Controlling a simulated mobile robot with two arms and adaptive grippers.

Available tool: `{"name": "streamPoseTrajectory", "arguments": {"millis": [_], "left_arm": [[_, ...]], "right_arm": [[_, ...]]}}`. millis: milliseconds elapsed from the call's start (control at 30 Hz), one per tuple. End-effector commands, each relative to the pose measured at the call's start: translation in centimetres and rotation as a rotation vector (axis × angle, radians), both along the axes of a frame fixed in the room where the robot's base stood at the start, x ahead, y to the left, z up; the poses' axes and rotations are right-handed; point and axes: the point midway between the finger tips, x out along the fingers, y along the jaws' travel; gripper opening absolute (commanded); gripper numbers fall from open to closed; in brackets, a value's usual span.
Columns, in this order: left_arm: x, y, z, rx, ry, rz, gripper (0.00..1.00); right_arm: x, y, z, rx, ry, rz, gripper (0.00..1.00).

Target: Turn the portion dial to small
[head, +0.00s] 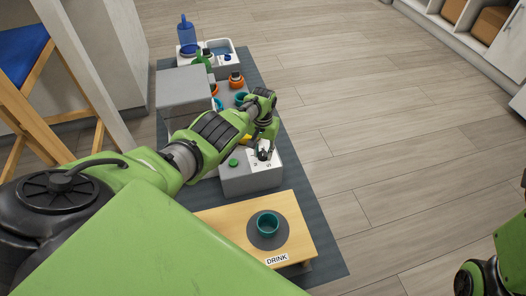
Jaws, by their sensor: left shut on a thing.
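The portion dial is on the top of a grey box (252,181), on a white panel with small dark marks that are too small to read with certainty. My left gripper (264,153) is over this panel, shut on what appears to be the dial, which the fingers mostly hide. The dial's setting cannot be read. A green button (233,162) is on the same box, left of the gripper. Part of my right arm shows at the lower right edge, but its gripper fingers are not visible.
Behind are a grey block (183,86), orange and teal items, and a blue bottle (187,38). Open floor (400,140) lies to the right.

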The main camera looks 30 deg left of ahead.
Motion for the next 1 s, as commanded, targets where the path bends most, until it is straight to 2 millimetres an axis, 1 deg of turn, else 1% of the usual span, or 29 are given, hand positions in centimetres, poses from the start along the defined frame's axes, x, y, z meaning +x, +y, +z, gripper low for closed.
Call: {"name": "streamPoseTrajectory", "arguments": {"millis": [300, 500, 733, 1000], "left_arm": [[-0.08, -0.13, -0.03, -0.003, 0.003, 0.292, 0.06], [-0.07, -0.10, -0.02, -0.001, 0.003, 0.440, 0.06], [-0.05, -0.05, -0.02, -0.001, 0.002, 0.556, 0.06], [-0.03, -0.02, 0.00, 0.000, 0.001, 0.614, 0.06]], "right_arm": [[0.08, -0.01, -0.06, 0.001, 0.004, 0.001, 0.00], [0.20, -0.02, -0.25, 0.000, 0.014, 0.000, 0.00], [0.20, -0.03, -0.29, 0.000, 0.016, 0.000, 0.00], [0.06, -0.07, -0.20, 0.001, 0.013, 0.000, 0.00]]}}
